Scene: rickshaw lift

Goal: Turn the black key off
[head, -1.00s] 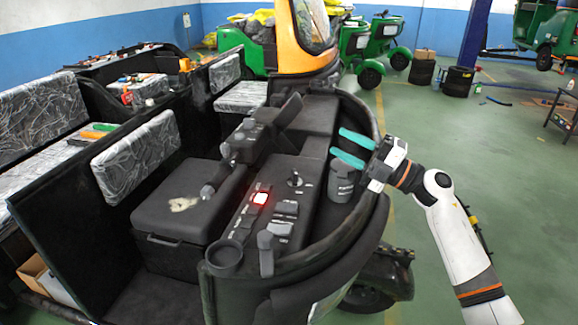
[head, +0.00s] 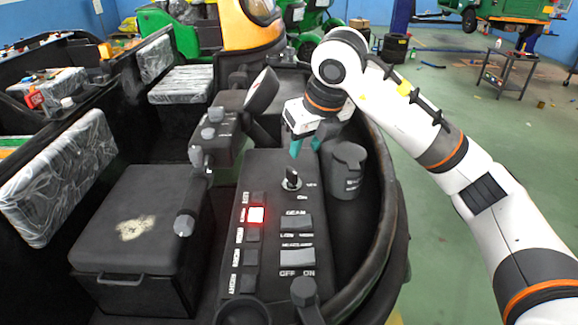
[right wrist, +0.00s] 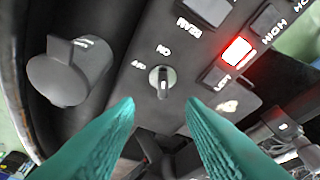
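The black key (head: 292,179) stands in a round grey switch on the dark control panel (head: 262,185). It also shows in the right wrist view (right wrist: 161,82), where its grip stands upright in the picture and appears lined up with the ON label; OFF is to the left of that label. My right gripper (head: 306,147) is just behind the key in the head view. Its teal fingers (right wrist: 160,102) are open in the right wrist view, with the key between and beyond the tips, apparently untouched. My left gripper is not in view.
A red-lit switch (head: 256,214) and rocker switches (head: 297,258) sit near the key. A dark cup-like canister (head: 345,171) stands right of it. A curved black rim (head: 388,215) borders the panel. Green floor lies right.

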